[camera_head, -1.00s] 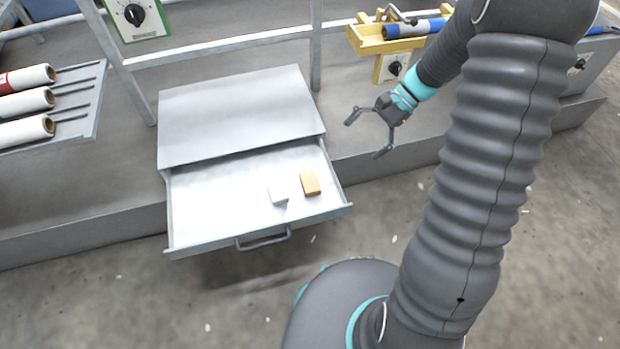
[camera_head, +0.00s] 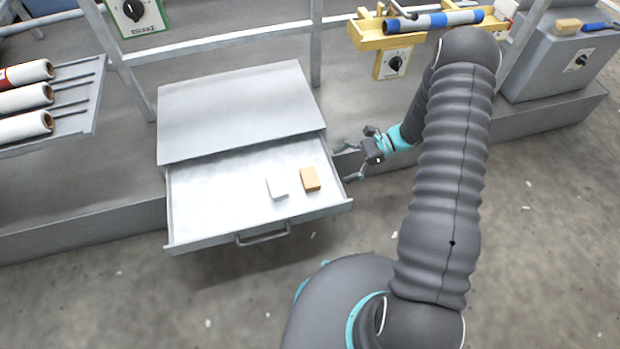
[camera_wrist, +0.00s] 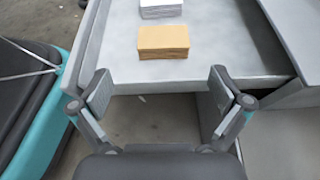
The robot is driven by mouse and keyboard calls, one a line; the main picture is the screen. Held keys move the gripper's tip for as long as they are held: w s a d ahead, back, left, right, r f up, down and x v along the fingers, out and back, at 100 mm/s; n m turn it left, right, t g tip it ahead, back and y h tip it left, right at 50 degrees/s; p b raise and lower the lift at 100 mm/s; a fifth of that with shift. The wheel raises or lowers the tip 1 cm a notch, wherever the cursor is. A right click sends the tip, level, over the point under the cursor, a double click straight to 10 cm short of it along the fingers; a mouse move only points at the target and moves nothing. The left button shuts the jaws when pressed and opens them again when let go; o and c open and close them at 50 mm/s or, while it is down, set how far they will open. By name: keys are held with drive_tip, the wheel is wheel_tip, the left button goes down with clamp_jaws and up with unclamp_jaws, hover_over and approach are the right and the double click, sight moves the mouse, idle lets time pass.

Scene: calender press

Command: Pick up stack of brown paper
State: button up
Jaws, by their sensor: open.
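The stack of brown paper (camera_head: 310,179) lies in the open drawer (camera_head: 210,215), near its right side. In the wrist view the brown stack (camera_wrist: 163,41) lies ahead of the fingertips, roughly centred between them. My gripper (camera_head: 340,163) is at the drawer's right edge, to the right of the stack and apart from it. In the wrist view my gripper (camera_wrist: 158,88) is open, with nothing between its fingers. No part of the brown stack is hidden.
A white paper stack (camera_head: 277,187) lies just left of the brown one; it also shows in the wrist view (camera_wrist: 160,8). The drawer's low walls surround both. The grey cabinet top (camera_head: 240,110) overhangs the drawer's back. A yellow holder (camera_head: 400,38) with a striped roller (camera_head: 435,20) stands behind my arm.

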sight(310, 177)
drive_tip(key=x, duration=0.4)
drive_tip(key=shift+a, duration=0.1)
drive_tip(key=shift+x, duration=2.65)
drive_tip(key=shift+w+a+r, duration=0.15)
drive_tip(key=shift+w, duration=0.05)
drive_tip(key=c, duration=0.9)
